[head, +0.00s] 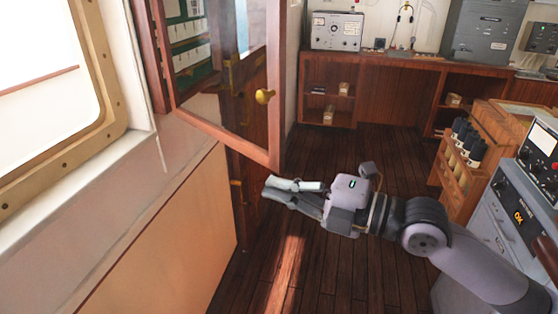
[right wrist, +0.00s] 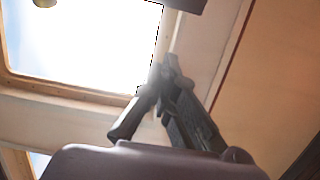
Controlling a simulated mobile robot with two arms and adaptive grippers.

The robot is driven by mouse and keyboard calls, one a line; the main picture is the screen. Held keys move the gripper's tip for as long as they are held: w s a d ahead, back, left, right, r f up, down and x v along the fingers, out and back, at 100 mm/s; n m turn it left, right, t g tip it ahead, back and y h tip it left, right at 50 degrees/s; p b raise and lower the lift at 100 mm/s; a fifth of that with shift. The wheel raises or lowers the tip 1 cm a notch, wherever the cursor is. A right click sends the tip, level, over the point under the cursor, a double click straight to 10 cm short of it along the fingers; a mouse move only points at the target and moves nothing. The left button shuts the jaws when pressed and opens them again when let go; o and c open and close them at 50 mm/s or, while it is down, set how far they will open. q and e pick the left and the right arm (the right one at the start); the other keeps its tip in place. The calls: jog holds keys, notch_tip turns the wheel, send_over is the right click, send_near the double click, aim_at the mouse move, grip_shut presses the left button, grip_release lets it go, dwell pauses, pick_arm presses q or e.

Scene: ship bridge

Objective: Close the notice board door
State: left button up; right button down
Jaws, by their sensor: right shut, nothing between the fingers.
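The notice board door (head: 274,130) is a wood-framed glass panel with a round brass knob (head: 264,96) near its right edge. In the head view it stands open, swung out from the wall. The notice board (head: 190,30), green with white papers, shows behind and through it at the upper left. My right gripper (head: 268,188) is shut and empty, just below the door's lower right corner, pointing left. It appears apart from the door. In the right wrist view its closed fingers (right wrist: 168,75) point toward the wall and the bright window. My left gripper is not in view.
A large window (head: 100,100) and a tan wall panel (head: 165,230) line the left side. A wooden counter (head: 400,62) with equipment stands at the back. A wooden rack (head: 460,165) and grey console (head: 500,200) stand at the right. The dark plank floor between is clear.

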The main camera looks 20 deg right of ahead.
aim_at(279, 172)
jog(key=shift+w+d+p, duration=0.25)
jog(key=shift+w+p, duration=0.35)
jog(key=shift+w, duration=0.45)
jog(key=shift+w+d+p, duration=0.25)
jog(key=shift+w+p, duration=0.3)
jog(key=shift+w, duration=0.5)
